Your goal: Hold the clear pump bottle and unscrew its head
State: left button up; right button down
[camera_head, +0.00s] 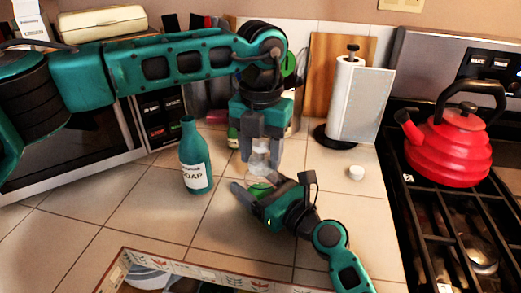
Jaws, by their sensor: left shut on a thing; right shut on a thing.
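The clear pump bottle (259,161) stands on the tiled counter, mostly hidden between my two grippers. My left gripper (260,147) comes down from above and is shut on the bottle's pump head, which its fingers hide. My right gripper (245,190) reaches in from the lower right and is shut around the bottle's lower body. A little of the clear upper part shows between the two grippers. I cannot tell whether the head has turned.
A teal soap bottle (194,160) stands close on the left. A small white cap-like thing (356,173) and a paper towel holder (350,105) are on the right. A red kettle (450,145) sits on the stove. The sink (190,272) opens in front.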

pick_arm(q)
jog(key=n, duration=0.5)
jog(key=shift+d+n, duration=0.1)
jog(key=shift+n, duration=0.2)
jog(key=n, duration=0.4)
jog(key=shift+r, duration=0.25)
jog(key=shift+r, duration=0.9)
jog(key=shift+r, duration=2.05)
pick_arm(e)
grip_release()
